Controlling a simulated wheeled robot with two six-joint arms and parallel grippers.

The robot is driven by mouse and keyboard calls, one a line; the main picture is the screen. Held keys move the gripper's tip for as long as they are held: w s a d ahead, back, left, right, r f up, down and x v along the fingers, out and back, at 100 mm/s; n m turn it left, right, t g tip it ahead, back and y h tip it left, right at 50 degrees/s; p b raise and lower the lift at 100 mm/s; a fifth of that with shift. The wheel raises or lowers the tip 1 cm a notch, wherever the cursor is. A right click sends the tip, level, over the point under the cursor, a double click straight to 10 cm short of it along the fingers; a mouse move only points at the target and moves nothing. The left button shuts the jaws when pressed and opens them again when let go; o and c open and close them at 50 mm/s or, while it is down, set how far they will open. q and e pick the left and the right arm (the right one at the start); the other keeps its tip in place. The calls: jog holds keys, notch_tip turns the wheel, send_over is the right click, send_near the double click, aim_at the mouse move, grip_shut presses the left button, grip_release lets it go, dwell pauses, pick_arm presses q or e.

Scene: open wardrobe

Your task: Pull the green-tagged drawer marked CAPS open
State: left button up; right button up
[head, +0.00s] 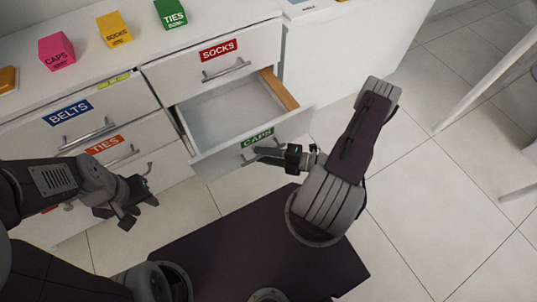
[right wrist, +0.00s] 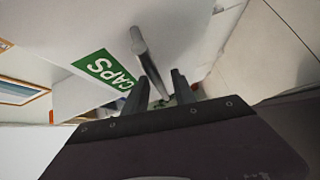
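The drawer with the green CAPS tag (head: 258,138) stands well out from the white cabinet, and its pale inside looks empty. The tag also shows in the right wrist view (right wrist: 105,69), beside the bar handle (right wrist: 150,65). My right gripper (head: 268,151) is at the drawer front by this handle. In the right wrist view its two fingers (right wrist: 161,82) are apart, with the lower end of the bar between them and a gap beside the right finger. Whether a finger touches the bar is unclear. My left gripper (head: 138,200) is open and empty, left of the drawer.
The red-tagged SOCKS drawer (head: 218,50) is shut above. Shut BELTS (head: 68,112) and TIES (head: 104,144) drawers are at left. Pink (head: 56,51), yellow (head: 114,29) and green (head: 170,13) labelled blocks stand on top. Tiled floor at right is mostly clear.

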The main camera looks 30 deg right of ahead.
jog(key=p+v, duration=0.2)
jog(key=v, duration=0.7)
jog(key=shift+a, duration=0.1)
jog(key=s+a+r+n+g+h, duration=0.25)
jog(key=n+g, duration=0.45)
jog(key=n, duration=0.7)
jog(key=s+a+r+n+g+h, duration=0.1)
jog(key=a+r+n+g+h, duration=0.15)
jog(key=n+g, duration=0.75)
jog(key=w+a+r+n+t+h, duration=0.1)
jog(key=w+r+n+t+h, duration=0.25)
jog(key=n, duration=0.75)
jog(key=w+a+r+n+t+h, duration=0.2)
jog(key=r+n+t+h, duration=0.25)
jog(key=n, duration=0.65)
notch_tip(320, 180, up, 28)
jog(key=y+p, duration=0.1)
jog(key=p, duration=2.6)
jog(key=shift+d+f+g, duration=0.2)
jog(key=shift+d+g, duration=0.1)
jog(key=shift+g, duration=0.1)
